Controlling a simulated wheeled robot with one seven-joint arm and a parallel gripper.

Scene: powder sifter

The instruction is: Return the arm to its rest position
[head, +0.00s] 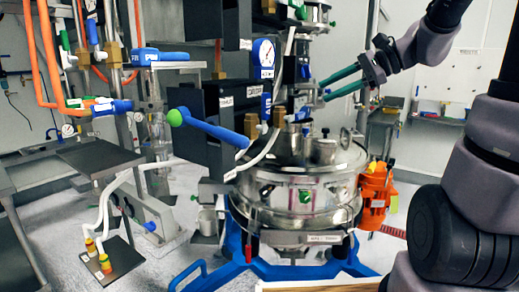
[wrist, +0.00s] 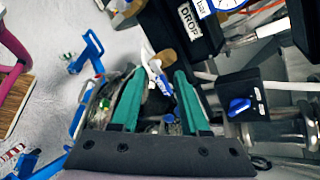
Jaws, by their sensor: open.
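My gripper (head: 325,88) reaches in from the upper right in the head view, with two long green fingers spread apart. It is above and to the right of the steel sifter vessel (head: 303,180), near the black control boxes. In the wrist view my gripper (wrist: 155,80) shows both green fingers with a clear gap and nothing held between them. A small blue and white handle (wrist: 163,82) shows beyond that gap. I cannot tell how far it is from the fingertips.
A pressure gauge (head: 263,53) and a black box with a blue lever (head: 212,130) stand left of my gripper. In the wrist view a box marked DROP (wrist: 190,28) and a blue knob (wrist: 239,105) are close by.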

